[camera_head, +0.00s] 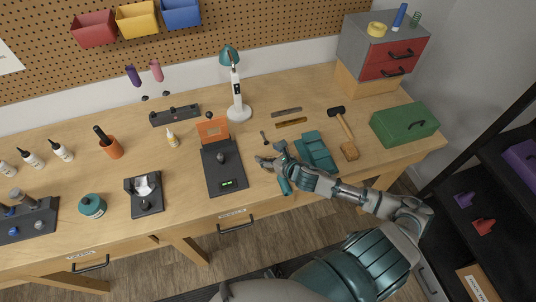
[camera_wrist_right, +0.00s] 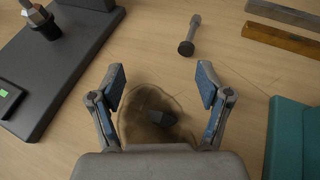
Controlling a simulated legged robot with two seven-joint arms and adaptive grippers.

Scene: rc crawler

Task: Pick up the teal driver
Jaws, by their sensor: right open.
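My right gripper (camera_head: 268,162) is open over the bench. In the right wrist view its two fingers (camera_wrist_right: 161,88) stand wide apart with nothing gripped. A dark stubby end (camera_wrist_right: 160,117) shows low between them within a dark brownish patch; I cannot tell whether it belongs to the driver. The palm hides what lies below. My left gripper is not in view.
A dark pad (camera_head: 224,180) with a small stand lies left of the gripper. A teal tray (camera_head: 318,150) lies close on its right. A small dark tool (camera_wrist_right: 190,35) and two bars (camera_head: 290,122) lie beyond. A mallet (camera_head: 343,125) and green toolbox (camera_head: 405,124) are farther right.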

